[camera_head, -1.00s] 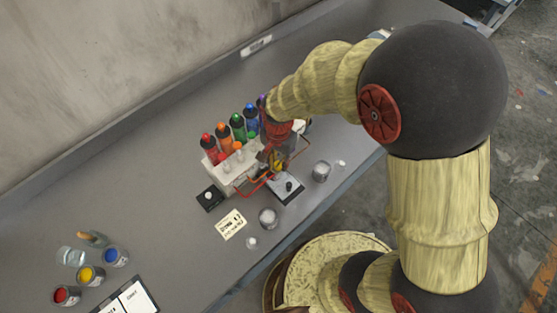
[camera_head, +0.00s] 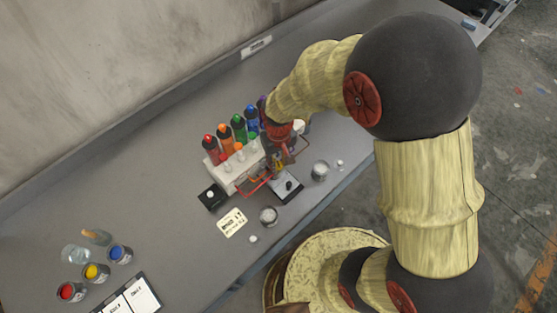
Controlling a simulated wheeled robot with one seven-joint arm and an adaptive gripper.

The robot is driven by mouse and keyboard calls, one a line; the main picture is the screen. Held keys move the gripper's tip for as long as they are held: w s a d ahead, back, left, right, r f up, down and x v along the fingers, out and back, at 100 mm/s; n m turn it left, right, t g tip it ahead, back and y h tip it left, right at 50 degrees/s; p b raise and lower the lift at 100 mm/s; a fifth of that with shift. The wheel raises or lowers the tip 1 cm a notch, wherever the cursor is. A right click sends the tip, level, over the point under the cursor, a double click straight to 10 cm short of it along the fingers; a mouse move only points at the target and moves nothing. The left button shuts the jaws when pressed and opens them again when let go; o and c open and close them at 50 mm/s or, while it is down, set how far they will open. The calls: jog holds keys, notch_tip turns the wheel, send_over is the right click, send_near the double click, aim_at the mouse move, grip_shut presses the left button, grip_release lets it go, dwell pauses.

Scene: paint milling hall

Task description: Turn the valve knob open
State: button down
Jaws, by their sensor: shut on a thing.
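A white paint dispenser (camera_head: 232,176) stands on the grey bench. Several colored bottles, red (camera_head: 212,147) through purple, line its back. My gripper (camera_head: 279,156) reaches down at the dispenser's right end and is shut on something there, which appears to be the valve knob. My fingers and wrist cover most of it, so the knob's shape and angle cannot be made out. A small yellow part (camera_head: 278,171) shows just below the fingers. Red and copper-colored tubes (camera_head: 257,187) run around this spot, close to the gripper.
Below the gripper is a grey plate with a black piece (camera_head: 288,186). Metal cups (camera_head: 320,171) (camera_head: 268,215), a black button box (camera_head: 212,197) and a label card (camera_head: 232,222) stand near. Paint cans (camera_head: 71,291) are at lower left. The bench (camera_head: 170,225) between is clear.

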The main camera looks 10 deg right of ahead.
aim_at(278, 164)
jog(key=shift+n, duration=1.8)
jog(key=c, duration=1.7)
grip_release()
jog(key=shift+o, duration=0.6)
notch_tip(278, 164, up, 12)
